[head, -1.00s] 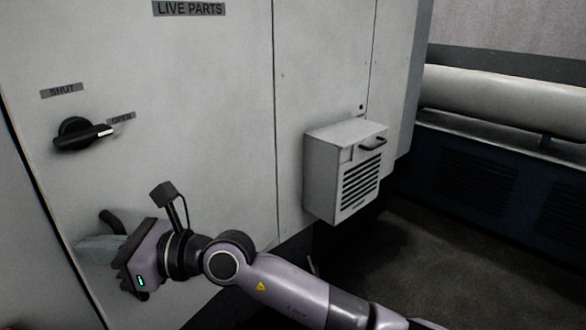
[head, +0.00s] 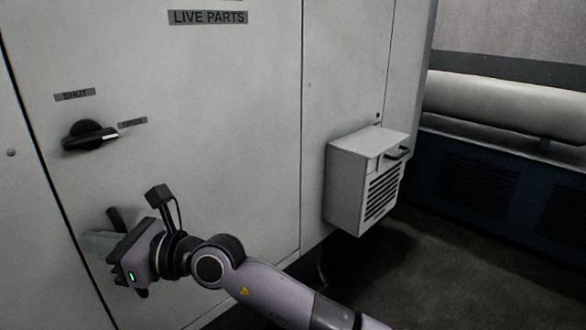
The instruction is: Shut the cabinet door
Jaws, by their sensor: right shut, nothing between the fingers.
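The cabinet door (head: 220,110) is the large pale panel marked "LIVE PARTS". A dark line runs down its left edge; I cannot tell whether the door is flush or slightly ajar. A black rotary knob (head: 88,135) on it has its white-marked end toward the right, by the "OPEN" label (head: 132,122), with "SHUT" (head: 75,95) above left. My right gripper (head: 117,268) is shut and empty at the door's lower left, in front of a dark handle (head: 116,218) and a grey plate-like part (head: 98,240). Contact with the door cannot be told. My left gripper is out of view.
A vented grey box (head: 365,180) with a small black handle juts out from the cabinet to the right of the door. A thick pale pipe (head: 500,105) runs along the back right above dark blue vented panels (head: 480,180). Dark floor (head: 430,275) lies clear at the lower right.

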